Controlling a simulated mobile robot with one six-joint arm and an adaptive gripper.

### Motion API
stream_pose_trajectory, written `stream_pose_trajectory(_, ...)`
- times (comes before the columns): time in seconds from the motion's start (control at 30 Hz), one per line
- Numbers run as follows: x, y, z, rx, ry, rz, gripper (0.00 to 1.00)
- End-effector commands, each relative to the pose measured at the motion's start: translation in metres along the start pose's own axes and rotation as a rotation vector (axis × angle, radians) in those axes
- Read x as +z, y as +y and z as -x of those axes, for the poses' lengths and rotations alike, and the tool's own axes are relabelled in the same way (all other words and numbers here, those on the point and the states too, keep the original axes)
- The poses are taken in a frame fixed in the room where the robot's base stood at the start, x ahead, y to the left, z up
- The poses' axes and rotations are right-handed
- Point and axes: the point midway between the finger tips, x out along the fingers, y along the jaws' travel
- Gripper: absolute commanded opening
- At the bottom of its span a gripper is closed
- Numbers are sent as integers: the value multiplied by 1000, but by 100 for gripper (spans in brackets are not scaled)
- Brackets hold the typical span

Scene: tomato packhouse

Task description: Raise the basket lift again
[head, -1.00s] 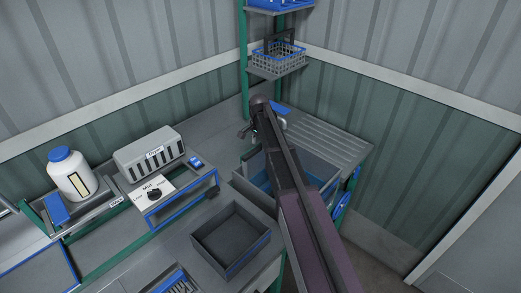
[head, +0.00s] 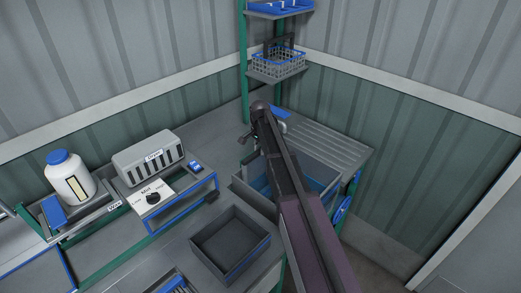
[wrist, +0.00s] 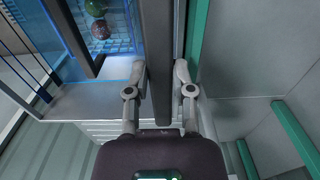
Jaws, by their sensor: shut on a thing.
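In the wrist view my gripper (wrist: 160,76) has its two fingers closed on a dark grey upright bar (wrist: 161,105), which looks like a lever of the lift. At the upper left of that view is a blue-lit basin with a wire basket (wrist: 118,42) in it. A reddish round fruit (wrist: 100,28) and a green one (wrist: 95,6) lie in the basket. In the head view the grey basin (head: 245,190) with blue water stands behind my arm.
A ribbed draining board (head: 325,145) lies right of the basin. An empty dark tray (head: 266,243) stands in front of it. A dial panel (head: 146,190), a grey slotted box (head: 135,165) and a white jar (head: 72,182) stand left. A wire basket (head: 290,63) sits on a shelf behind.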

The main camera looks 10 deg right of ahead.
Motion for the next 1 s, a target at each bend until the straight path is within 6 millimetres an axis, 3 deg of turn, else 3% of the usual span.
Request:
stream_pose_trajectory(0.27, 2, -2, 7, 6, 10, -2, 0)
stream_pose_trajectory(0.47, 3, -3, 24, 5, 9, -1, 0)
stream_pose_trajectory(1.0, 4, -5, 100, 2, 8, 0, 0)
